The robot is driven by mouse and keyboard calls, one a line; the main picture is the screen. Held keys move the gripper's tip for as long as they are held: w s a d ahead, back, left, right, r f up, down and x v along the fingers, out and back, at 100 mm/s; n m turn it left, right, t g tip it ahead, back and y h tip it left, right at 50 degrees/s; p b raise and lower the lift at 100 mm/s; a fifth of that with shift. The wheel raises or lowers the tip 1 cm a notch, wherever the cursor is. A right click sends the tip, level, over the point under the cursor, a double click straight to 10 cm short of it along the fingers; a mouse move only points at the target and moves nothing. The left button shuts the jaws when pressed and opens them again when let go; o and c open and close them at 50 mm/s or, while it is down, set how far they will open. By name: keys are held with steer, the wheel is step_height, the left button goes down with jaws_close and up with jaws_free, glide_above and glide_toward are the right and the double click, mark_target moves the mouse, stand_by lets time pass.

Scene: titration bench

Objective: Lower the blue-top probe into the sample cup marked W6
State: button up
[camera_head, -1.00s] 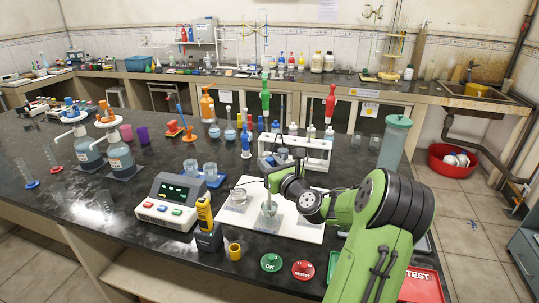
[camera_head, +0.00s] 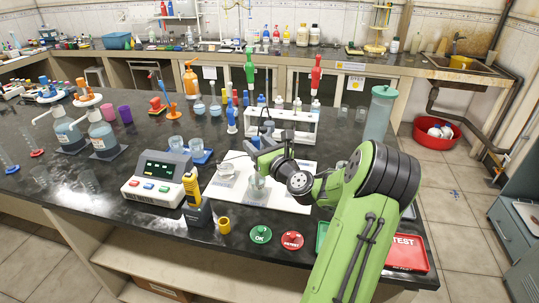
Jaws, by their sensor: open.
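My gripper (camera_head: 262,158) is over the white board, pointing down just above a clear sample cup (camera_head: 258,188). Its jaws are open; the fingertips are small and partly hidden by my wrist. A second clear cup (camera_head: 226,168) stands on the board to the left. My arm hides part of the board's right side. I cannot read a W6 mark on any cup. I cannot surely tell the blue-top probe; several blue-topped items show by the white rack (camera_head: 300,138), and a blue and white upright item (camera_head: 232,118) stands left of it.
A grey meter (camera_head: 157,178) and a yellow handheld device (camera_head: 191,188) stand left of the white board (camera_head: 222,193). Green OK (camera_head: 261,234) and red RETEST (camera_head: 292,240) buttons sit at the front edge. A tall clear cylinder (camera_head: 379,112) stands behind my arm. The front-left bench is mostly clear.

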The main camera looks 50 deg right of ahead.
steer(key=v, duration=1.4)
steer(key=shift+s, duration=0.1)
steer(key=w+a+f+n+g+y+p, duration=0.1)
steer(key=w+a+f+n+g+y, duration=0.25)
steer(key=a+n, duration=0.7)
steer(key=w+a+n+g+y+p, duration=0.1)
steer(key=w+a+n+g+y, duration=0.4)
steer(key=a+n, duration=0.6)
steer(key=s+a+r+n+g+h+p, duration=0.1)
steer(key=s+a+r+n, duration=0.3)
steer(key=s+n, duration=0.4)
steer(key=s+a+r+n+g+h+p, duration=0.2)
steer(key=s+a+r+n, duration=0.3)
steer(key=s+n, duration=0.4)
steer(key=shift+s+n+p, duration=0.2)
steer(key=shift+n+p, duration=0.2)
steer(key=shift+n, duration=0.05)
